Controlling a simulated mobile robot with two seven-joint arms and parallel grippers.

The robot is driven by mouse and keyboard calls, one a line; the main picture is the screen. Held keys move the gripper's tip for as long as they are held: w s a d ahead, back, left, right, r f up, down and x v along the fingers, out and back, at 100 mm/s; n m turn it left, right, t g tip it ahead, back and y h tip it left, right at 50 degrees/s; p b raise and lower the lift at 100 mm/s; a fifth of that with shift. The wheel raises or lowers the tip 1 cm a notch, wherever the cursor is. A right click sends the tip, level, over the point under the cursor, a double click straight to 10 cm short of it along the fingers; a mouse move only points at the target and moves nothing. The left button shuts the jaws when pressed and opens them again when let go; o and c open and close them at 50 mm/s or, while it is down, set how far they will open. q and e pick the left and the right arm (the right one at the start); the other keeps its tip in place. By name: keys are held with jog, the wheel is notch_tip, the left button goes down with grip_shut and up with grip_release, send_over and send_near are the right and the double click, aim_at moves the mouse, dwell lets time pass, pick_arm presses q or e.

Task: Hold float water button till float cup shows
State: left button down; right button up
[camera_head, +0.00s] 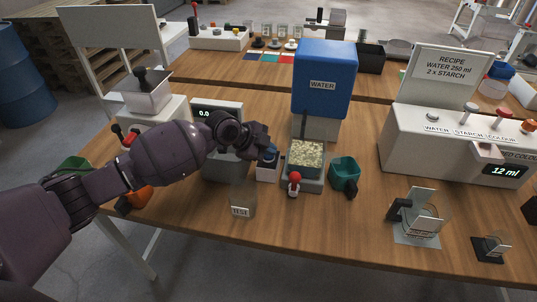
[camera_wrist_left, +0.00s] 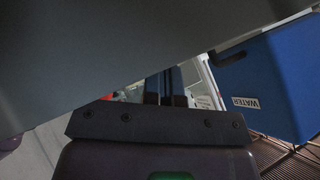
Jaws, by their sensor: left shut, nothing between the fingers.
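My left gripper (camera_head: 266,151) is shut and empty. Its tips are at the top of a small white box (camera_head: 267,172) with a blue button (camera_head: 271,153), and partly hide it. Whether the tips press the button cannot be told. The blue tank labelled WATER (camera_head: 323,80) stands behind it and also shows at the right of the left wrist view (camera_wrist_left: 270,85). A grey tray of pale grains (camera_head: 305,158) is just right of the box, with a red-topped knob (camera_head: 294,179) in front. No float cup can be made out. My right gripper is out of view.
A clear cup labelled TEST (camera_head: 242,199) stands in front of the arm. A teal cup (camera_head: 344,172) is right of the grain tray. A white dispenser (camera_head: 440,145) reading 12 ml fills the right. A scale display reading 0.0 (camera_head: 205,113) is behind my arm.

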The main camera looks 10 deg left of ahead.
pick_arm(q)
jog(key=shift+f, duration=0.1)
dwell(0.5)
dwell(0.3)
dwell(0.7)
jog(key=shift+r+p, duration=0.45)
jog(key=shift+r, duration=0.5)
